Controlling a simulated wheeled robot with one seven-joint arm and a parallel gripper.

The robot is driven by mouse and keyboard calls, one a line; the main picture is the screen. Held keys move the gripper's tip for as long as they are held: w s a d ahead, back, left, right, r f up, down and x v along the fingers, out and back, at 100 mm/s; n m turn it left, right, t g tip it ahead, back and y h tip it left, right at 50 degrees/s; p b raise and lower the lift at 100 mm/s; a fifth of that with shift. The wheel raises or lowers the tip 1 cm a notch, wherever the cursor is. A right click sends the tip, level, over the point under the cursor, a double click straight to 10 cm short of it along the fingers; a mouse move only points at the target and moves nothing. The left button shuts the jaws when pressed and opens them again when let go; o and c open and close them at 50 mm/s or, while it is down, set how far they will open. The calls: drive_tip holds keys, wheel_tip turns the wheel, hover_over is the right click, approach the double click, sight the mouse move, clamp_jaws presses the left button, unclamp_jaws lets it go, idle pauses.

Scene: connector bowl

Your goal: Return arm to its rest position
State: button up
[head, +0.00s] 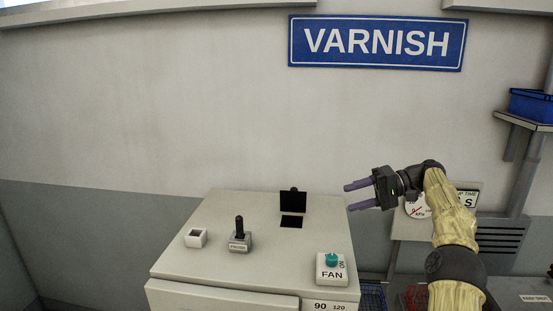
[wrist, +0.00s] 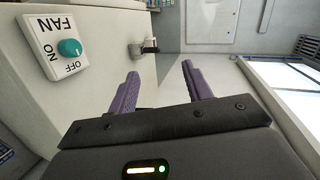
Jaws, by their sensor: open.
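My gripper (head: 359,195) is open and empty, with two purple fingers pointing left. In the head view it is raised above the right side of the grey cabinet (head: 200,257), apart from everything. My arm, in a pale yellow cover, rises from the bottom right. In the wrist view the gripper (wrist: 160,85) shows its two purple fingers spread, with nothing between them.
On the cabinet top are a white square box (head: 196,238), a black lever (head: 239,235), a raised black flap (head: 293,202) and a FAN switch (head: 331,268) with a teal knob. A gauge (head: 417,208) is behind my arm. A blue bin (head: 531,105) sits on a right shelf.

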drive_tip(key=s+a+f+m+h, duration=0.35)
drive_tip(key=a+f+h, duration=0.35)
drive_tip(key=a+f, duration=0.4)
drive_tip(key=s+d+f+n+t+h, duration=0.1)
drive_tip(key=s+d+f+h, duration=0.2)
drive_tip(key=s, duration=0.6)
drive_tip(key=s+f+t+h, duration=0.15)
drive_tip(key=s+f, duration=0.25)
drive_tip(key=s, duration=0.5)
drive_tip(key=s+d+f+n+h, duration=0.1)
drive_tip(key=s+d+f+h, duration=0.2)
drive_tip(key=s, duration=0.7)
drive_tip(key=s+b+x, duration=0.3)
drive_tip(key=b+x, duration=1.1)
drive_tip(key=shift+a+f, duration=0.4)
drive_tip(key=shift+f, duration=0.15)
drive_tip(key=shift+w, duration=0.1)
drive_tip(key=c, duration=0.3)
drive_tip(key=shift+w, duration=0.1)
